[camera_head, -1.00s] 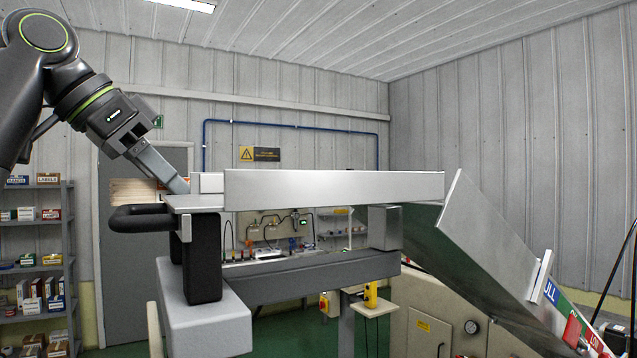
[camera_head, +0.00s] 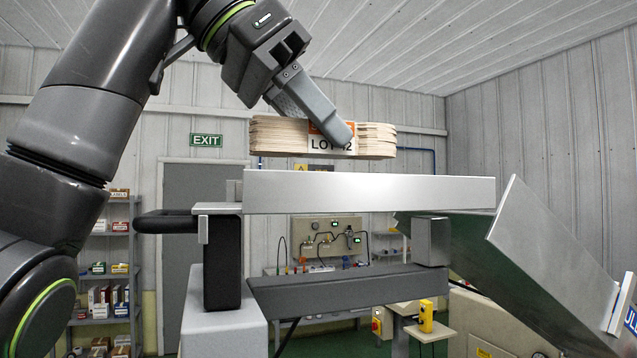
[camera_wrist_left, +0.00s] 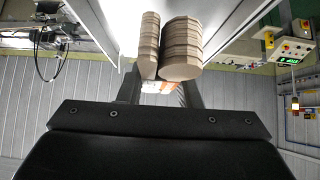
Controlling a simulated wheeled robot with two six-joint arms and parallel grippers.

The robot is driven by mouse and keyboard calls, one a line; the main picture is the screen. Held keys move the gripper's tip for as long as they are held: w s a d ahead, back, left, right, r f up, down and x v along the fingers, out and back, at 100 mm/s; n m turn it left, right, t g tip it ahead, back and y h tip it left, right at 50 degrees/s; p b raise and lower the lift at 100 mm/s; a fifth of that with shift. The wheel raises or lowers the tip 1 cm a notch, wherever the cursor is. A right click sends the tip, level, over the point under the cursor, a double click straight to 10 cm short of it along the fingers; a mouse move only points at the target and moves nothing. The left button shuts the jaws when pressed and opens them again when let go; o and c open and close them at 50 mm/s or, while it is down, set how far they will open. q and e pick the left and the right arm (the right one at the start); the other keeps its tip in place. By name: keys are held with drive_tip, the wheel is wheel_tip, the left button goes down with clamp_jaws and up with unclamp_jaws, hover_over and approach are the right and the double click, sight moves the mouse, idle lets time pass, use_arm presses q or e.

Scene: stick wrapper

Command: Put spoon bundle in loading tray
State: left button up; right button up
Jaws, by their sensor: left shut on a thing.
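The spoon bundle (camera_head: 280,136) is a stack of pale wooden spoons with an orange and white band printed "LOT 42". My left gripper (camera_head: 345,140) is shut on it around the band and holds it level above the loading tray (camera_head: 370,190). In the head view a strip of background shows between the bundle and the tray's top edge. The bundle (camera_wrist_left: 183,50) also shows in the left wrist view, between the fingers. The tray is a long, silvery trough; its near wall hides its inside in the head view. My right gripper is not in view.
A sloping metal chute (camera_head: 545,250) stands at the tray's right end. A black handle (camera_head: 170,221) sticks out at the left end. A yellow box (camera_head: 426,316) is below at the right. The air above the tray, right of the bundle, is clear.

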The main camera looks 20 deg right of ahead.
sight(321, 156)
use_arm(q)
drive_tip(key=shift+s+d+f, duration=0.1)
drive_tip(key=shift+d+f, duration=0.35)
wheel_tip(321, 156, down, 2)
drive_tip(key=shift+a+f, duration=0.15)
drive_tip(key=shift+f, duration=0.1)
drive_tip(key=shift+a+f, duration=0.1)
drive_tip(key=shift+f, duration=0.35)
drive_tip(key=shift+s+f+b, duration=0.1)
drive_tip(key=shift+f+b, duration=0.05)
drive_tip(key=shift+b, duration=0.25)
drive_tip(key=o, duration=1.1)
